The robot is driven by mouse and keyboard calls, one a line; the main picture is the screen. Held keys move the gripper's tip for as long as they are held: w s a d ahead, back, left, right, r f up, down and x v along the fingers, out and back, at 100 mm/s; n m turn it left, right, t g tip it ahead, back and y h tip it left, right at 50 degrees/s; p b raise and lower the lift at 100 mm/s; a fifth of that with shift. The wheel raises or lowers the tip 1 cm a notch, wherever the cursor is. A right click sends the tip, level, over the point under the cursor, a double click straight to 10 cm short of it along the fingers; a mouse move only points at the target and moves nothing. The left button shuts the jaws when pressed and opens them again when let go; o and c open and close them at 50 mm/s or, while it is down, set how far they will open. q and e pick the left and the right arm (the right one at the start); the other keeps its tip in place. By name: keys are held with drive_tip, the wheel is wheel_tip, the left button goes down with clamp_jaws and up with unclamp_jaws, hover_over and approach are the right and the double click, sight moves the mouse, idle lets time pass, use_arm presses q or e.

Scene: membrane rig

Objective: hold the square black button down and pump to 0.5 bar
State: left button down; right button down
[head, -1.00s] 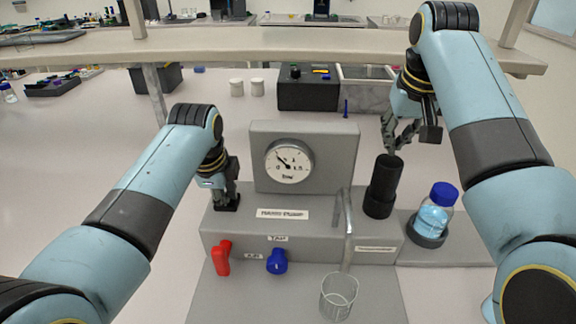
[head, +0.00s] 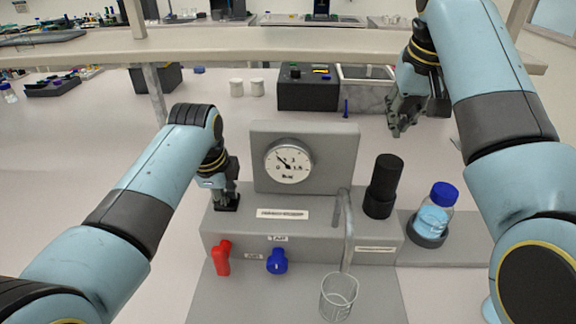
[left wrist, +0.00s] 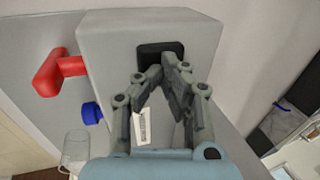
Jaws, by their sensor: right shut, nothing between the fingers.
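The square black button (head: 230,206) sits at the left end of the grey rig (head: 222,240); it also shows in the left wrist view (left wrist: 172,48). My left gripper (head: 226,200) is shut, with its fingertips at the button in the left wrist view (left wrist: 168,66). How far the button is pressed cannot be told. The round dial gauge (head: 290,160) has its needle pointing up and left; the exact reading is too small to tell. The black cylindrical pump knob (head: 383,186) stands upright at the rig's right. My right gripper (head: 396,130) is shut and empty, above and behind it, apart from it.
A red tap handle (head: 222,258) and a blue one (head: 277,261) are on the rig's front. A glass beaker (head: 339,297) stands below the bent metal tube (head: 347,232). A blue-capped bottle (head: 437,212) sits in a holder at right. A shelf (head: 300,45) crosses behind.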

use_arm(q)
drive_tip(key=shift+s, duration=0.1)
drive_tip(key=shift+r, duration=3.45)
